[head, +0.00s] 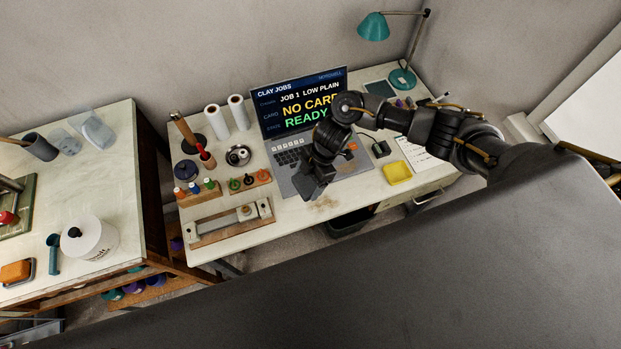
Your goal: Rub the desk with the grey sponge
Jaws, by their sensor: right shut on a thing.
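The desk (288,222) has a pale top, with a brownish smudge (326,203) near its front edge, just in front of the laptop. My right gripper (312,188) reaches over the laptop's front left corner and points down close to the desk, just left of the smudge. It is shut on a dark grey block that looks like the grey sponge (308,194); the gripper hides much of it. I cannot tell whether the block touches the desk. My left gripper is not in view.
A laptop (290,92) reading "NO CARD READY" stands behind my gripper. A wooden tool board (232,222) and racks of small bottles (197,193) lie left. A yellow dish or pad (397,172) and a paper sheet (420,154) lie right. A teal lamp (374,27) stands at the back.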

